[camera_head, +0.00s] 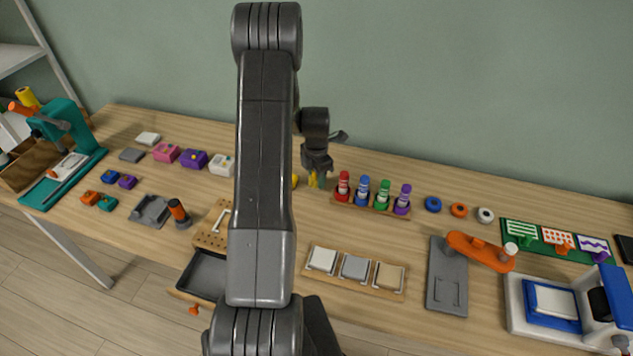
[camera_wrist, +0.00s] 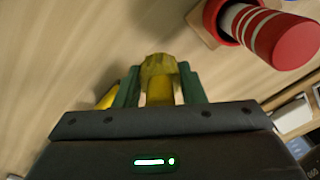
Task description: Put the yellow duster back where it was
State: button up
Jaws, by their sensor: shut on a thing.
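My gripper (camera_head: 317,180) is over the back middle of the table, just left of the rack of coloured markers. In the wrist view its green fingers (camera_wrist: 160,88) are shut on a yellow piece (camera_wrist: 158,68), which looks like the yellow duster. The rest of the duster is hidden by the gripper body. Another yellow thing (camera_wrist: 107,97) shows partly behind the left finger; in the head view a bit of yellow (camera_head: 295,181) shows beside my arm. I cannot tell whether the held piece touches the table.
The marker rack (camera_head: 370,206) with red, blue, green and purple markers stands close on the right. A wooden tray (camera_head: 339,279) with three square pads lies in front. An open drawer (camera_head: 203,277) is front left. My arm hides the table's middle.

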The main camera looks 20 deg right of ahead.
aim_at(316, 183)
jog(key=shift+f, duration=1.45)
jog(key=shift+f, duration=0.1)
jog(key=shift+f, duration=0.15)
jog(key=o, duration=1)
jog(key=shift+c, duration=0.2)
notch_tip(316, 183, up, 12)
jog(key=p, duration=0.5)
jog(key=shift+r, duration=0.25)
